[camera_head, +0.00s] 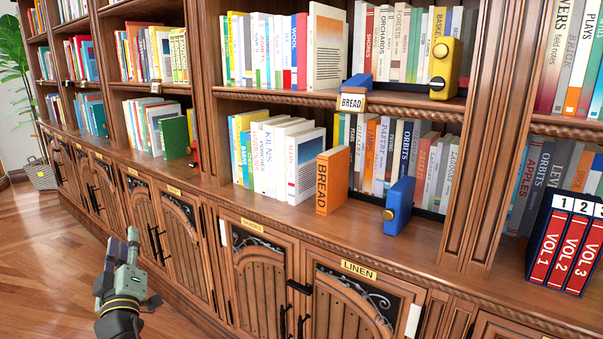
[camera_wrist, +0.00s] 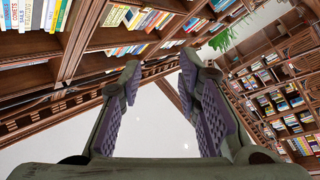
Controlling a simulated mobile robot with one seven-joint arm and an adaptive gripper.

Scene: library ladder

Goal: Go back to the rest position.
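My gripper (camera_head: 130,250) is at the lower left in the head view, in front of the lower cabinet doors and clear of the shelves. In the wrist view my gripper (camera_wrist: 157,85) shows two fingers with purple pads spread wide apart. Nothing is between them, only the pale ceiling and bookcases behind. The gripper is open and empty, pointing upward, and touches nothing that I can see.
An orange book labelled BREAD (camera_head: 331,182) stands on the counter ledge, with a blue bookend (camera_head: 398,205) to its right. A yellow bookend (camera_head: 444,68) is on the shelf above. Cabinet doors (camera_head: 255,280) run below. The wooden floor (camera_head: 45,260) at left is clear.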

